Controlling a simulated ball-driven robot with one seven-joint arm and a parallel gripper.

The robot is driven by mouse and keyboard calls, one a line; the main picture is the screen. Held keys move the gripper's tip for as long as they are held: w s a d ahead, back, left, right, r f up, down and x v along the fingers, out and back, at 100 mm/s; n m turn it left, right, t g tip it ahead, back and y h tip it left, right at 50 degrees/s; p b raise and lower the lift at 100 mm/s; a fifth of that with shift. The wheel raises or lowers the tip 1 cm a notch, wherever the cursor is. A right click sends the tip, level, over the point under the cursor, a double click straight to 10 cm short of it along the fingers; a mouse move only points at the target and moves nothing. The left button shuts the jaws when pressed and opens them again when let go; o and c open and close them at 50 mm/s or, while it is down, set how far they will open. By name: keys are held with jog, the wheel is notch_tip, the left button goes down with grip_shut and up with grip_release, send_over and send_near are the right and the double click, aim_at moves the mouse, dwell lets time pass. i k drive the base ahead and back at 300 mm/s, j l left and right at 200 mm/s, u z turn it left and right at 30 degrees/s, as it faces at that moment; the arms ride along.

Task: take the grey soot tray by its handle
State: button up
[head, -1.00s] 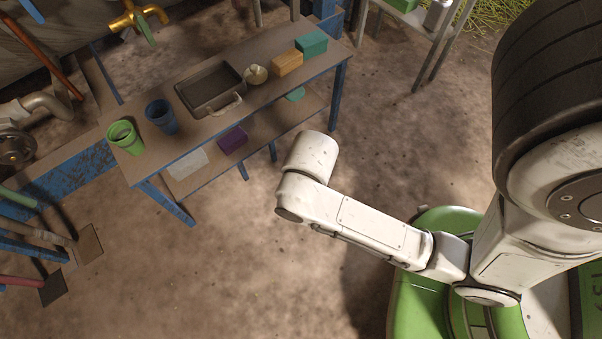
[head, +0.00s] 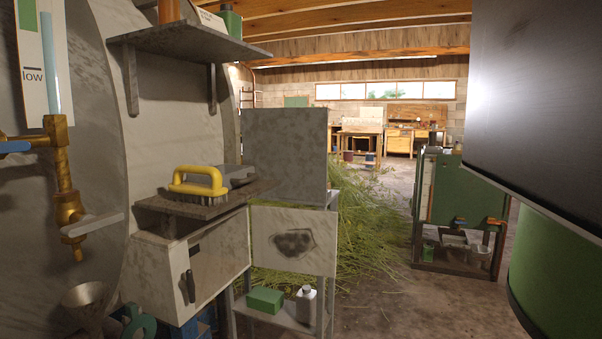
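No grey tray with a clear handle shows in this view. A grey, low, box-like thing (head: 238,174) lies on a small ledge behind a yellow brush (head: 198,182); I cannot tell whether it is the soot tray, and no handle shows on it. My gripper is not in view.
The ledge (head: 240,194) juts out above a pale metal door with a dark handle (head: 191,286). A brass tap (head: 68,205) stands at the left. A low stand holds a green box (head: 265,300) and a white bottle (head: 306,303). Cut grass (head: 370,235) lies beyond; bare floor (head: 385,305) is right.

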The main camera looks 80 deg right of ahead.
aim_at(233, 176)
jog(key=z, duration=1.15)
